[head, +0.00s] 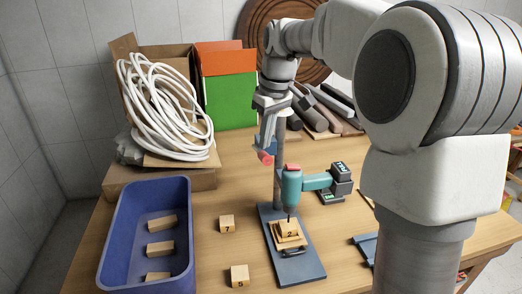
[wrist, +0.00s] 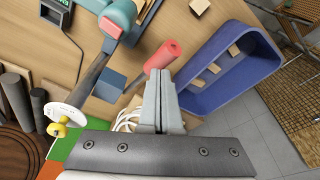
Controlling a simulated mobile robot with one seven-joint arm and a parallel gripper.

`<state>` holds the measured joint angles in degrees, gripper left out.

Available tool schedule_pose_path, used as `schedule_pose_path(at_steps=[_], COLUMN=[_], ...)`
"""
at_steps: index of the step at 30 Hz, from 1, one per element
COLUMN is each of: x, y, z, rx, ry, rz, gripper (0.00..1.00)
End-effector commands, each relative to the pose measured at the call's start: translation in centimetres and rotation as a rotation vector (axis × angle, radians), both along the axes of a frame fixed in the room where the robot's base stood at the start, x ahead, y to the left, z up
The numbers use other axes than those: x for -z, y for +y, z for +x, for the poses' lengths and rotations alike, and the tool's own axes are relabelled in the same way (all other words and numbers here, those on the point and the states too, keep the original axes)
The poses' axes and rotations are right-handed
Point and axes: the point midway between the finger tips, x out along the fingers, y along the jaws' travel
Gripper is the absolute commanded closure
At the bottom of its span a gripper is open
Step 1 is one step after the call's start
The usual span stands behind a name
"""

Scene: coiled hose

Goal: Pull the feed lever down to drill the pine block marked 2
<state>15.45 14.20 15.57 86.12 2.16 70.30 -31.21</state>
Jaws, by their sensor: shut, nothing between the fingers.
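The drill press has a teal drill (head: 291,188) on a grey column above a blue base (head: 308,270). The pine block marked 2 (head: 287,228) sits under the drill bit on the base. The feed lever's red grip (head: 265,157) sticks out to the left of the column; it also shows in the wrist view (wrist: 164,55). My gripper (head: 267,146) is shut and empty, its fingertips right at the red grip. In the wrist view the fingertips (wrist: 159,76) overlap the grip's near end; I cannot tell whether they touch it.
Blocks marked 7 (head: 227,223) and 5 (head: 240,276) stand on the table left of the press. A blue bin (head: 118,240) holding several blocks is at the left. A coiled white hose (head: 165,110) leans on cardboard behind. A green box (head: 230,100) stands at the back.

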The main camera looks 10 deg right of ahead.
Motion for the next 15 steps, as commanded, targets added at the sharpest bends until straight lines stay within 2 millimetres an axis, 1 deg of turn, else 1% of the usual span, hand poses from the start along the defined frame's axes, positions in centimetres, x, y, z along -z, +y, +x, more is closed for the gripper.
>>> schedule_pose_path(at_steps=[7,15], x=[0.98,1.13], y=[0.00,0.00], z=[0.00,0.00], rx=[0.000,0.000], ry=[0.000,0.000], rz=[0.000,0.000], gripper=[1.00,1.00])
